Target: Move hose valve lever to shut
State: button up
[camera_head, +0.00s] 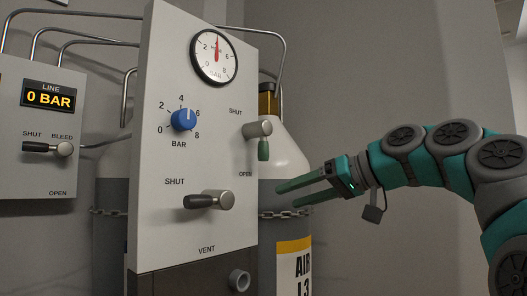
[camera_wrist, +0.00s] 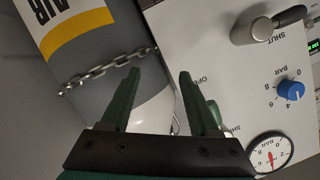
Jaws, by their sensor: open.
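The green-handled valve lever (camera_head: 263,149) is on the right of the white panel, its handle hanging down toward OPEN, with SHUT printed at its upper left. No hose label is readable, so I cannot confirm its name. In the wrist view, the green handle (camera_wrist: 214,112) shows partly behind the right finger. My gripper (camera_head: 286,195) is open and empty, right of and below this lever, apart from it. The wrist view shows my gripper's fingers (camera_wrist: 160,71) spread, with the panel edge and cylinder beyond.
A black-handled lever (camera_head: 200,201) above VENT points left, under SHUT. A blue knob (camera_head: 184,120) and a gauge (camera_head: 214,56) sit above it. A chained AIR cylinder (camera_head: 292,240) stands behind the panel. A line box (camera_head: 47,99) reading 0 BAR is at left.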

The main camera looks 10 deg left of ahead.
aim_at(263, 147)
jog(key=shift+s+r+n+y+b, duration=0.55)
jog(key=shift+s+r+n+y, duration=1.55)
jog(key=shift+r+n, duration=2.05)
jog(key=shift+m, duration=0.55)
jog(key=x, duration=0.4)
jog(key=p+x, duration=0.1)
jog(key=x, duration=0.2)
jog(key=shift+d+r, duration=0.1)
jog(key=shift+r, duration=0.3)
grip_shut()
